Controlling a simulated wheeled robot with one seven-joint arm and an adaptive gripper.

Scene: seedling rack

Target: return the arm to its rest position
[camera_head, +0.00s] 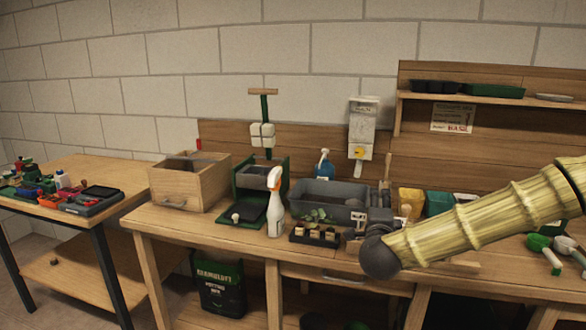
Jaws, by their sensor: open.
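My arm (485,218) reaches in from the right edge, over the front of the wooden workbench. Its dark wrist joint (381,254) is near the bench's front edge. My gripper (356,234) is small and dark beyond the wrist, partly hidden by it. It is open, and I see nothing held in it. It is just right of a small black tray (293,238) with several pale blocks and a green seedling (318,215). I cannot tell whether it touches anything.
A grey bin (320,190) stands behind the tray. A white spray bottle (275,208), a green press (240,205) and a wooden box (205,187) stand to the left. Yellow and green pots (438,203) sit behind my arm. A side table (125,180) stands at far left.

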